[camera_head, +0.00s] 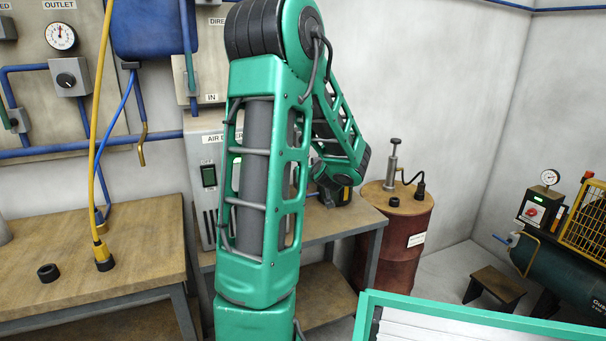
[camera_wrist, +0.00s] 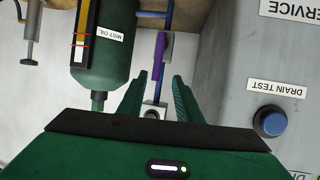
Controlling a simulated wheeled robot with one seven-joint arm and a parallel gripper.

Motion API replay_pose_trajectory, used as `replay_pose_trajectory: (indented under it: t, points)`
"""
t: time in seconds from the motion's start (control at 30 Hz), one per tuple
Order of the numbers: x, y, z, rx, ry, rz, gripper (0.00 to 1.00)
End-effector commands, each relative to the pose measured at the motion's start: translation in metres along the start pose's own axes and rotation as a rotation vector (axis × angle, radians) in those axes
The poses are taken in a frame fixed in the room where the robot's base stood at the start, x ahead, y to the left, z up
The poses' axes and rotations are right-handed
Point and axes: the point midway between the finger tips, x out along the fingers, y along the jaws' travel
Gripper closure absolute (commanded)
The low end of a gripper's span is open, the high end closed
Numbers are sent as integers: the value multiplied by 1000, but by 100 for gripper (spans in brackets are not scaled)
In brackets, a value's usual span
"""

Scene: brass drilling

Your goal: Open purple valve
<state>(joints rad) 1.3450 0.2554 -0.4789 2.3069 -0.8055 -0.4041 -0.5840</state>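The purple valve handle (camera_wrist: 159,56) shows in the wrist view as a narrow upright lever beside a blue pipe. My gripper (camera_wrist: 158,85) has its two green fingers spread apart, with nothing between them that I can see being held. The purple handle lies beyond the fingertips, roughly in line with the gap. A small grey fitting with a round hole (camera_wrist: 154,110) shows between the fingers lower down. In the head view I cannot make out the purple valve, and my arm hides much of that area.
A green tank labelled "MIST OIL" (camera_wrist: 103,55) stands close left of the fingers. A grey panel with a blue button (camera_wrist: 270,122), labelled "DRAIN TEST", is on the right. The head view shows a wooden bench (camera_head: 130,255) and a rust-red barrel (camera_head: 393,245).

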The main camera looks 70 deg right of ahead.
Motion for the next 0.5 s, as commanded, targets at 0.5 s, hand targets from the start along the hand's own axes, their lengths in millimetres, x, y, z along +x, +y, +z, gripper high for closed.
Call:
replay_pose_trajectory:
  t: [0.5]
  points:
    - [-23, -1, 0, 0, -1, -1, 68]
